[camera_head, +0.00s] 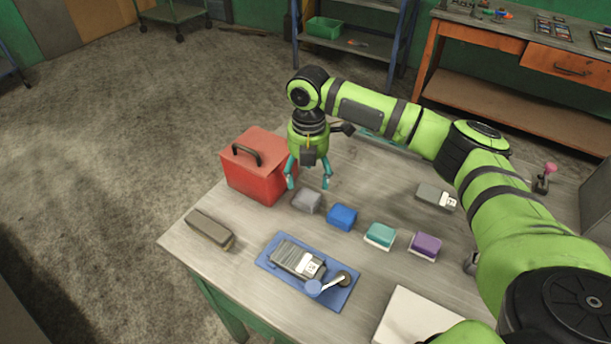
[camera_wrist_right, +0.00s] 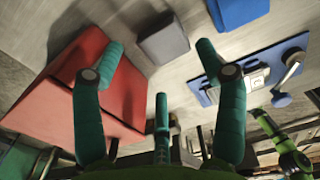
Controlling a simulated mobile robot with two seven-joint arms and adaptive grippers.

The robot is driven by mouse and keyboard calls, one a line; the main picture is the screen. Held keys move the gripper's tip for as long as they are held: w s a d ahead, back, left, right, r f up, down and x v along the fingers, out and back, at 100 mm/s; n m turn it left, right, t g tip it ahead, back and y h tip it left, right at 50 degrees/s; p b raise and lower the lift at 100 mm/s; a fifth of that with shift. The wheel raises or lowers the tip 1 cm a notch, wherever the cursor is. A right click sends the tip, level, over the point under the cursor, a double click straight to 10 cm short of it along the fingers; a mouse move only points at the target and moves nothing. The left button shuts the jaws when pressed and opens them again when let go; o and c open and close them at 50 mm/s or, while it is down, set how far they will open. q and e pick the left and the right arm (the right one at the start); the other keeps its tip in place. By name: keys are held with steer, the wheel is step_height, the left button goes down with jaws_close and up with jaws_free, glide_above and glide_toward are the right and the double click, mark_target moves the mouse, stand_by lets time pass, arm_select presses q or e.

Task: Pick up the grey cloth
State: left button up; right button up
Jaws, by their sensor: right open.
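The grey cloth (camera_head: 306,201) is a small folded block on the table, just right of the red box. It also shows in the right wrist view (camera_wrist_right: 164,40), near the top middle, lying flat and apart from the fingers. My right gripper (camera_head: 309,182) points down above and slightly behind the cloth. Its teal fingers are spread and empty, and they also show in the right wrist view (camera_wrist_right: 161,62). My left gripper is not in view.
The red box (camera_head: 250,178) with a black handle stands close left of the gripper. A blue cloth (camera_head: 342,216), a teal one (camera_head: 380,235) and a purple one (camera_head: 425,246) continue the row. A blue tray (camera_head: 268,263) holding a dark device lies in front. A brush-like block (camera_head: 210,229) lies left.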

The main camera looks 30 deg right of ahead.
mark_target(307, 196)
steer(key=shift+s+a+f, duration=0.15)
steer(key=shift+s+f, duration=0.1)
steer(key=shift+f, duration=0.3)
steer(key=f+p, duration=0.1)
steer(key=f, duration=0.1)
steer(key=f+p, duration=0.1)
steer(key=f, duration=0.1)
steer(key=shift+s+a+f, duration=0.1)
steer(key=shift+a+f, duration=0.1)
steer(key=shift+f, duration=0.65)
steer(key=c, duration=1.1)
